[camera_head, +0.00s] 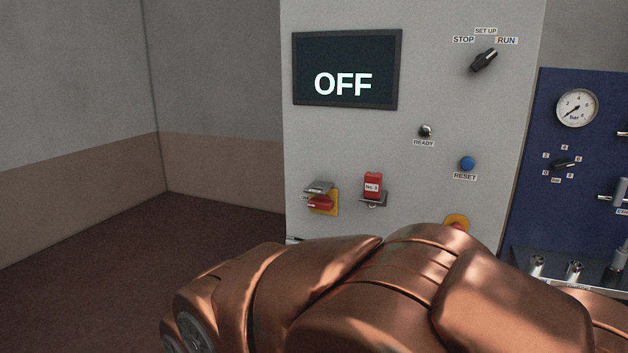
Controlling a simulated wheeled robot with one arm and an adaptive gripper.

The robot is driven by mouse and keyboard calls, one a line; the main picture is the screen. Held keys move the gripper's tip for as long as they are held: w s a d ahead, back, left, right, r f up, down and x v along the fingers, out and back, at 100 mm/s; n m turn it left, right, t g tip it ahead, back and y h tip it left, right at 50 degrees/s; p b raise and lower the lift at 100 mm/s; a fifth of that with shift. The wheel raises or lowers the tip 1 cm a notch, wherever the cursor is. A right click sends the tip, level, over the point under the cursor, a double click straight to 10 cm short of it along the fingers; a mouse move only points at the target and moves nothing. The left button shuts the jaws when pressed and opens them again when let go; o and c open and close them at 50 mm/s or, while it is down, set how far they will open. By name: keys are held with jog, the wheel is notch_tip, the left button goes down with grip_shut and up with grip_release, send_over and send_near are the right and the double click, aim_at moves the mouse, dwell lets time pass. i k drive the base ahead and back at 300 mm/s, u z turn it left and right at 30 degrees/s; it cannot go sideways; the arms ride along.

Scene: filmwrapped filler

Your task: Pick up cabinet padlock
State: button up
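A red padlock (372,186) with a white number label sits at a small grey bracket (374,203) on the front of the light grey cabinet (415,185). I cannot tell how its shackle is held there. To its left is a red and yellow rotary switch (321,202) with a grey metal piece over its top. My copper-coloured arm fills the lower middle and right of the view. My gripper is not in view, so its state and any contents are hidden.
The cabinet has a display (347,68) reading OFF, a black selector (484,60) and a blue RESET button (467,163). My arm partly hides a yellow-and-red control (457,221). A blue panel (590,140) with a gauge stands right. Floor (150,260) at left is clear.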

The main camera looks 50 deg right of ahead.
aim_at(373, 181)
jog(key=z, duration=0.25)
jog(key=i, duration=0.9)
jog(key=z, duration=0.6)
